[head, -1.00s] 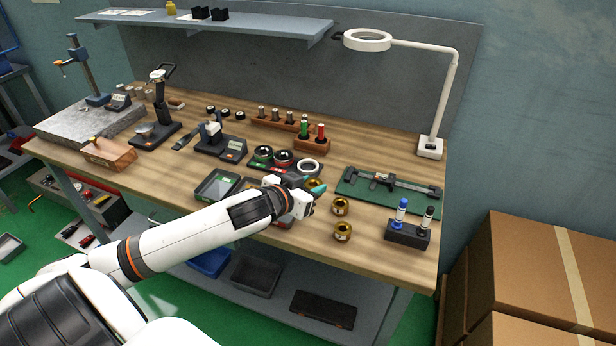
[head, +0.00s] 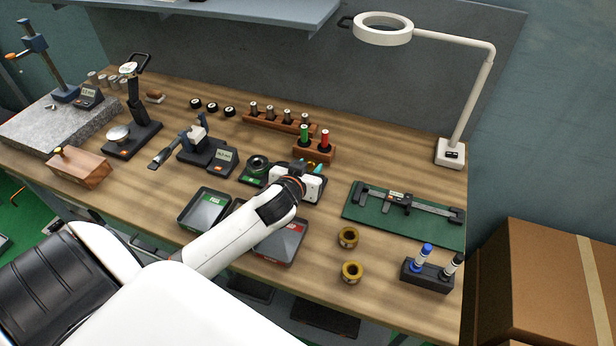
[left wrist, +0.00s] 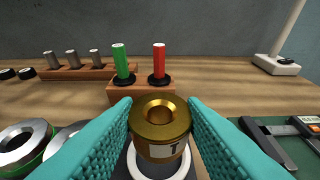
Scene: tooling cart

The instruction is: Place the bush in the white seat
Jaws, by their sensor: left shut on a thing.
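The brass bush (left wrist: 160,130) is between the teal fingers of my left gripper (left wrist: 160,108) in the left wrist view, upright, its bore facing up. In the head view the left gripper (head: 314,168) covers most of the bush. The white seat (left wrist: 136,172) shows as a white ring just below the bush in the left wrist view, partly hidden by it. I cannot tell whether bush and seat touch. In the head view my gripper hides the white seat. My right gripper is not in view.
Two more brass bushes (head: 347,237) (head: 351,272) stand to the right. A wooden block with green and red plug gauges (head: 314,150) stands close behind the gripper. A caliper on a green mat (head: 405,213) lies to the right. Trays (head: 205,210) lie to the left.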

